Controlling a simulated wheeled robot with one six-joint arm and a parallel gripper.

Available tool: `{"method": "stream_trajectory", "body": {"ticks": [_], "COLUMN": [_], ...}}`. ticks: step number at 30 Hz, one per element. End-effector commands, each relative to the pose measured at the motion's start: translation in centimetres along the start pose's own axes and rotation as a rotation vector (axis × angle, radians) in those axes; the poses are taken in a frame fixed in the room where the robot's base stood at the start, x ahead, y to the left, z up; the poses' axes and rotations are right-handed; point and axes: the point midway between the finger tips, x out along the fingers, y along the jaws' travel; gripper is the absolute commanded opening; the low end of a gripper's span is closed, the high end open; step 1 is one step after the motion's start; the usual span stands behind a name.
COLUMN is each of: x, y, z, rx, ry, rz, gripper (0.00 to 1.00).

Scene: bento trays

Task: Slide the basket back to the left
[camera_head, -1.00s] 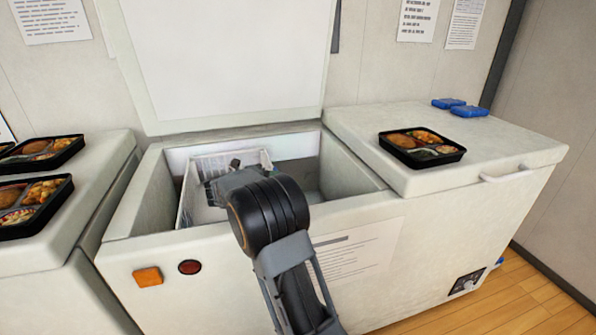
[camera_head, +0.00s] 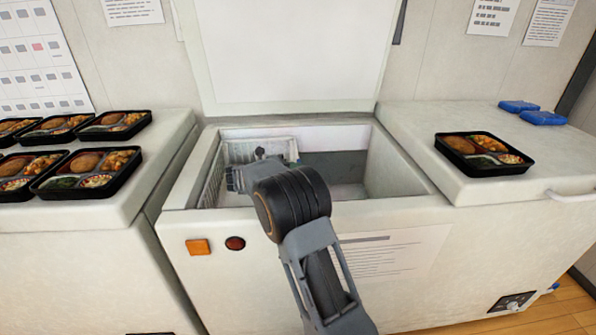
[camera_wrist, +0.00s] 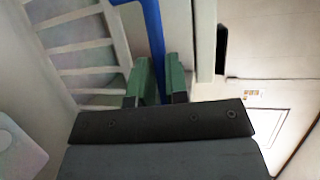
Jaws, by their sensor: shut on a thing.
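The white slatted basket (camera_head: 270,148) is inside the open chest freezer (camera_head: 410,213), at its left end. My arm hides much of the basket's near part in the head view. In the wrist view, the basket's pale slats (camera_wrist: 85,48) fill the upper left, with a blue strip (camera_wrist: 152,32) along one side. My gripper (camera_wrist: 160,80) has green fingertips, shut on the blue strip at the basket's edge. The fingertips are hidden behind my arm in the head view.
The freezer's white lid (camera_head: 290,50) stands open behind. The freezer floor (camera_head: 345,185) right of the basket looks clear. A bento tray (camera_head: 484,155) and blue packs (camera_head: 545,118) sit on the right top. Several bentos (camera_head: 88,173) stand on the left unit.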

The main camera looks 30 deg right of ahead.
Motion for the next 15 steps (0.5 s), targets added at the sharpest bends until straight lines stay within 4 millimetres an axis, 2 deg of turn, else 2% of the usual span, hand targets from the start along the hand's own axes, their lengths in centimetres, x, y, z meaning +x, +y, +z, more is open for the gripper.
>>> {"method": "stream_trajectory", "body": {"ticks": [1,2,5,11,15], "x": [-0.42,-0.44,-0.32,0.12,-0.58], "y": [0.17,0.17,0.14,0.01,-0.07], "z": [0.15,0.15,0.13,0.00,0.03], "rx": [-0.001,-0.001,-0.001,0.001,0.001], "ry": [-0.009,-0.010,-0.008,0.000,-0.001], "rz": [0.003,0.004,0.003,0.002,0.001], "gripper": [0.00,0.16,0.25,0.25,0.25]}}
